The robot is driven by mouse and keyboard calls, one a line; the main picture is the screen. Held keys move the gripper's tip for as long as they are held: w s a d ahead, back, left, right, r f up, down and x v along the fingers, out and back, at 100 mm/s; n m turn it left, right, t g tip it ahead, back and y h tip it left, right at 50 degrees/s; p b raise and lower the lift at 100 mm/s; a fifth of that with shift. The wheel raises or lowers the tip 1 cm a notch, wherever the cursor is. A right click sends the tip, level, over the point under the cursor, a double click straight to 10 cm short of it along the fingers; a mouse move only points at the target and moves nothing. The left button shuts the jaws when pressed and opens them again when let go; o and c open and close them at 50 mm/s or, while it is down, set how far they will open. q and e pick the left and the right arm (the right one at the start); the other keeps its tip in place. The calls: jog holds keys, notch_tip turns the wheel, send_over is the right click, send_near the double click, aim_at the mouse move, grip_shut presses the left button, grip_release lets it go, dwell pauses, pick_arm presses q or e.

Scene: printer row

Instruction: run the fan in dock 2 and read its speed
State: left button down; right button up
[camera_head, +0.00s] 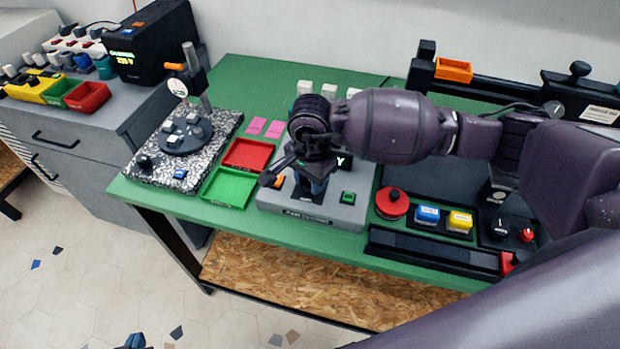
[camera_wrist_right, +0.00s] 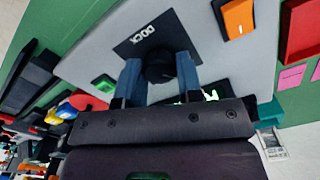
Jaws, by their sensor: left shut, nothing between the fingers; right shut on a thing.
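A grey tester (camera_head: 330,212) with a front label stands mid-bench. It has a green button (camera_head: 348,197) at its right and an orange part (camera_head: 270,180) at its left. My right gripper (camera_head: 312,188) points down over its black dock plate. In the wrist view it is shut on a dark round part (camera_wrist_right: 160,70), at the plate marked DOCK (camera_wrist_right: 143,36); the dock number is not readable. The tester's green-lit display (camera_wrist_right: 210,95) is mostly hidden by my gripper. My left gripper (camera_head: 135,341) shows only its blue fingertips at the bottom edge, shut and empty, over the floor.
Left of the tester lie a red tray (camera_head: 248,154), a green tray (camera_head: 229,188) and pink pads (camera_head: 256,125). A speckled plate (camera_head: 205,142) with a dial gauge stands further left. Right are a red knob (camera_head: 392,203), blue and yellow blocks, and a black rail unit. Small white blocks stand behind.

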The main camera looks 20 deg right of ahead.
jog(key=m, duration=0.4)
jog(key=shift+m, duration=1.7)
jog(key=o, duration=0.9)
notch_tip(320, 180, up, 9)
jog(key=shift+r, duration=0.95)
